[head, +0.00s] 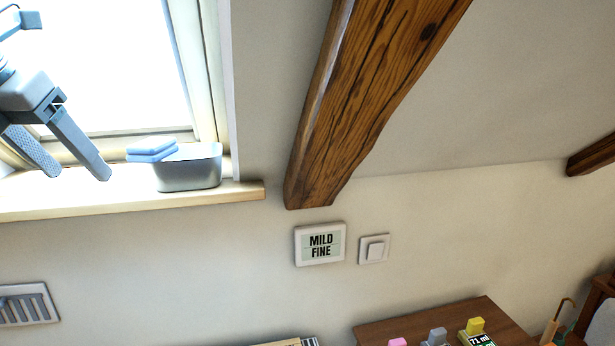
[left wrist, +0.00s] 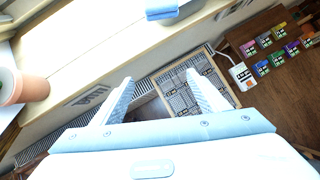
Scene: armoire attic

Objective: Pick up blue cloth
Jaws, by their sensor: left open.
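The blue cloth (head: 151,150) is folded and hangs over the left rim of a grey tub (head: 188,172) on the window sill. A blue piece at the top edge of the left wrist view (left wrist: 160,9) looks like the same cloth, cut off by the frame. My left gripper (head: 78,173) is in front of the window, left of the cloth and apart from it. Its two fingers are spread with nothing between them; they also show in the left wrist view (left wrist: 160,79). My right gripper is not in view.
The wooden sill (head: 120,202) runs below the window. A thick wooden beam (head: 350,95) slopes down right of the tub. A terracotta pot (left wrist: 34,89) stands at the left of the wrist view. A brown table (head: 400,325) holds several small coloured items.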

